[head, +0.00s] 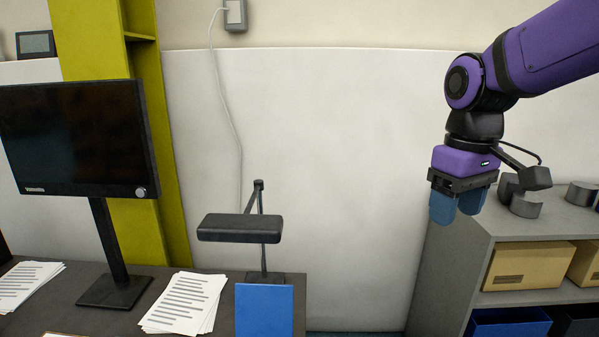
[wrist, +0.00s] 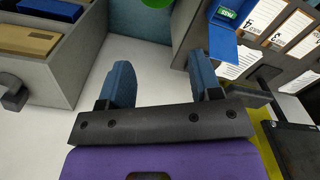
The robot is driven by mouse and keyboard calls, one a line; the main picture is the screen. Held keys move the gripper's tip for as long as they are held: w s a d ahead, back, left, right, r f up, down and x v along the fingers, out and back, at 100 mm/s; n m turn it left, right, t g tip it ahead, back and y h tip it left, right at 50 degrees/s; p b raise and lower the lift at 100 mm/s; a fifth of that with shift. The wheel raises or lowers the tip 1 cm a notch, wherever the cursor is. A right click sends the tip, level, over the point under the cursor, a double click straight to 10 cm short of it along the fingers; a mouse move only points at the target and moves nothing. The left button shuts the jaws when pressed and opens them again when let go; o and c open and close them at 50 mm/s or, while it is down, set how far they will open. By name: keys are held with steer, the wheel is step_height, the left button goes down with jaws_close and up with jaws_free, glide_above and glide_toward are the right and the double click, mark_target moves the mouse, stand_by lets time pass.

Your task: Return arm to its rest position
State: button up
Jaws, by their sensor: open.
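My purple arm (head: 545,50) reaches in from the upper right of the head view. My gripper (head: 457,207) hangs pointing down, just left of the grey shelf unit's top. In the wrist view my gripper (wrist: 160,85) shows two blue fingers set well apart, with nothing between them. The gripper is open and empty. Below and past it, the wrist view shows pale floor or wall between the shelf and the desk.
A grey shelf (head: 437,275) with cardboard boxes (head: 527,266) stands at right; dark curved parts (head: 526,205) lie on top, close to my gripper. At left are a monitor (head: 75,140), a desk lamp (head: 240,229), papers (head: 185,303) and a blue panel (head: 264,311). The middle is clear.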

steer(key=s+d+r+m+t, duration=0.1)
steer(key=s+d+m+t, duration=0.4)
steer(key=s, duration=0.7)
steer(key=shift+d+r, duration=0.15)
steer(key=shift+d, duration=0.65)
